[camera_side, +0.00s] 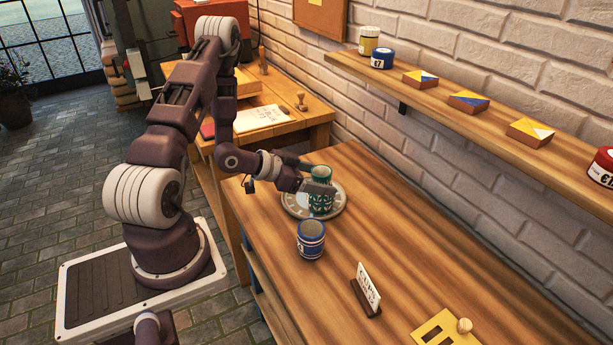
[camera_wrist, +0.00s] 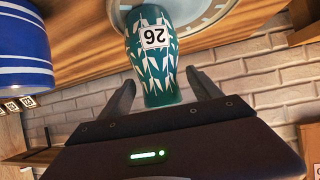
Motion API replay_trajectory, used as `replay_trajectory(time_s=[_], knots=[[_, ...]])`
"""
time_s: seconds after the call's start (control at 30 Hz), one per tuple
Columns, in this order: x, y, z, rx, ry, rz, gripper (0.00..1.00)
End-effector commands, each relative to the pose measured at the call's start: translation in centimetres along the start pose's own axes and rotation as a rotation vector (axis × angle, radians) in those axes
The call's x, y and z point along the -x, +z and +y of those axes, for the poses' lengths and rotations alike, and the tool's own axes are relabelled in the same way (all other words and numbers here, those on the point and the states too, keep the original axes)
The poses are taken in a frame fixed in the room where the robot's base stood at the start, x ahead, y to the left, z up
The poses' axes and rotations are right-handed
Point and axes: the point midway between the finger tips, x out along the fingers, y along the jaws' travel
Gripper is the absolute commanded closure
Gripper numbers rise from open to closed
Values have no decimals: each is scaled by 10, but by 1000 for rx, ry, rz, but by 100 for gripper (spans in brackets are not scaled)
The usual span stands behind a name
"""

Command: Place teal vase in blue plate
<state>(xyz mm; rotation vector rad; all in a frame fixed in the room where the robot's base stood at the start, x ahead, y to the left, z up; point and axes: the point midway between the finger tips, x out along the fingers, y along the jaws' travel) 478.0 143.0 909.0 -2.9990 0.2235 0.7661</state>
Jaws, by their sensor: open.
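The teal vase (camera_side: 321,203) has a white leaf pattern and stands upright on a round grey plate (camera_side: 291,207) on the wooden table. In the wrist view the vase (camera_wrist: 152,60) carries a white label reading 26, and part of the grey plate (camera_wrist: 210,22) shows at the top. My gripper (camera_side: 318,178) is at the vase's upper part. In the wrist view my gripper (camera_wrist: 155,90) is open, with one finger on each side of the vase; I cannot tell whether either finger touches it. No blue plate is visible; the plate under the vase looks grey.
A blue and white striped pot (camera_side: 311,240) stands close in front of the plate; it also shows in the wrist view (camera_wrist: 22,45). A wall shelf (camera_side: 440,97) runs behind. The table's right part is mostly clear.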

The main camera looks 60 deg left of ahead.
Motion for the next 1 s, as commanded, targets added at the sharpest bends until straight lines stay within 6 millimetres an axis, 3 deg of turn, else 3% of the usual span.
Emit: replay_trajectory(time_s=[0.3, 0.4, 0.53, 0.67, 0.77, 0.87, 0.97, 1.0], knots=[[80, 0, -2, 2, -7, 1, 27], [98, 0, -1, -1, -3, -1, 27], [109, -1, -1, -8, -4, -8, 27], [101, -12, -11, -132, -48, -145, 27], [99, -44, -25, -252, -164, -311, 27], [115, -92, -18, -278, -304, -418, 27], [149, -135, 23, -203, -392, -463, 27], [167, -146, 48, -152, -398, -472, 27]])
